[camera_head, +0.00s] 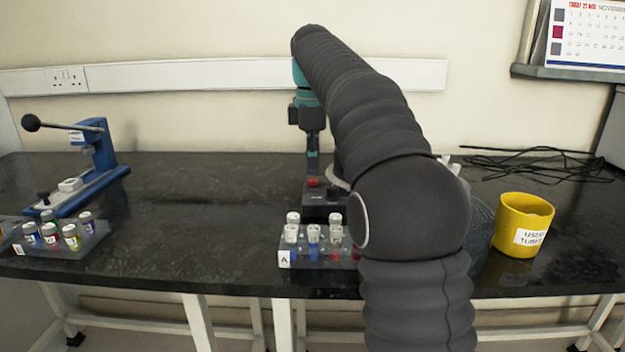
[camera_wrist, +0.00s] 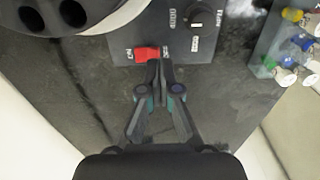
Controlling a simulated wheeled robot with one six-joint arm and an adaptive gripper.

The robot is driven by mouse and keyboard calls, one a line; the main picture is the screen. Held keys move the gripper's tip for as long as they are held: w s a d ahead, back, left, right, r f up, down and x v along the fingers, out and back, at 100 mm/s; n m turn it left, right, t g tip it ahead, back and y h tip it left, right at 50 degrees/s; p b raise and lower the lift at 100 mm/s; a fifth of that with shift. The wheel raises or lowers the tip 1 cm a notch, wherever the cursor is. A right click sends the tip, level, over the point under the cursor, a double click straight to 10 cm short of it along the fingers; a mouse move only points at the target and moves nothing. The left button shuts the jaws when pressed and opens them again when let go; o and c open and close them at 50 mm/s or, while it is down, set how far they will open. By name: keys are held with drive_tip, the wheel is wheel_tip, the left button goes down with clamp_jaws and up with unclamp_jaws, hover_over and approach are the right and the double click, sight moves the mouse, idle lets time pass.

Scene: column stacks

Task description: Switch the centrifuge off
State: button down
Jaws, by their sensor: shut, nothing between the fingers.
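The centrifuge's dark control panel (camera_head: 322,208) stands on the black bench behind the rack, mostly hidden by my arm in the head view. Its red switch (camera_head: 313,183) shows there and in the wrist view (camera_wrist: 147,54). A black dial (camera_wrist: 197,18) sits beside it. Part of the round centrifuge body (camera_wrist: 75,14) shows at the top left of the wrist view. My gripper (camera_wrist: 160,66) is shut and empty, its tips at the right part of the red switch. I cannot tell whether they touch it.
A tube rack labelled A (camera_head: 284,258) stands in front of the centrifuge. A yellow used-tubes pot (camera_head: 508,218) is to the right, with black cables (camera_head: 545,165) behind. A blue lever press (camera_head: 98,160) and another rack (camera_head: 88,240) stand at left. The bench between is clear.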

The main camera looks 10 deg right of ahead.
drive_tip(key=shift+f+b, duration=0.8)
drive_tip(key=shift+f, duration=0.5)
idle(1.0)
wheel_tip(320, 180, up, 3)
drive_tip(key=p, duration=0.3)
drive_tip(key=shift+r, duration=1.05)
drive_tip(key=shift+s, duration=0.1)
